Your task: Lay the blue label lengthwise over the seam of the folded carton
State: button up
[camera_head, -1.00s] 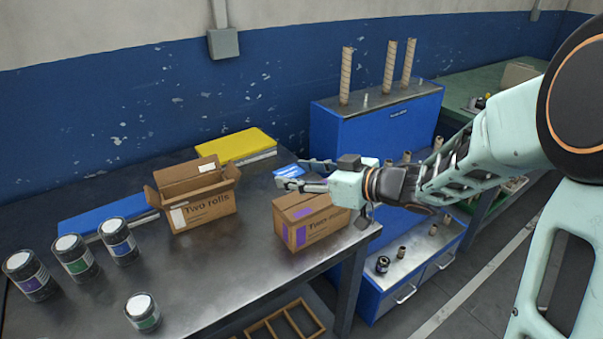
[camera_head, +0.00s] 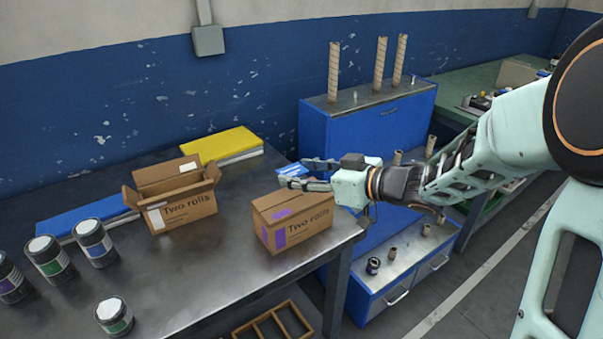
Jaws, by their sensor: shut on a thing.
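The blue label (camera_head: 293,170) is held between the fingers of my gripper (camera_head: 306,173), which is shut on it. Part of the label is hidden behind the fingers. The folded carton (camera_head: 290,236) stands on the metal table near its right end, with a purple mark on its front and another on its top. My gripper and the label are at the far upper edge of this carton in the picture; I cannot tell whether the label touches it. The seam on the carton's top is too small to make out clearly.
An open carton (camera_head: 184,212) stands to the left on the table (camera_head: 200,285). Several dark cans with white lids, such as this one (camera_head: 114,317), stand at the left. A yellow pad (camera_head: 220,142) and a blue pad (camera_head: 90,217) lie behind. A blue cabinet (camera_head: 365,140) stands at the right.

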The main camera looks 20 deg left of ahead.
aim_at(303, 203)
notch_tip(303, 203, down, 3)
jog(key=shift+r+b, duration=0.1)
jog(key=shift+b, duration=1.15)
jog(key=shift+f+b, duration=0.8)
jog(key=shift+f, duration=1)
jog(key=shift+d+p, duration=0.1)
jog(key=shift+p, duration=0.25)
jog(key=shift+f, duration=0.15)
jog(key=o, duration=0.7)
jog(key=shift+o, duration=0.2)
jog(key=shift+d, duration=0.1)
jog(key=v, duration=1.1)
jog(key=shift+s+d, duration=0.25)
jog(key=shift+d, duration=0.05)
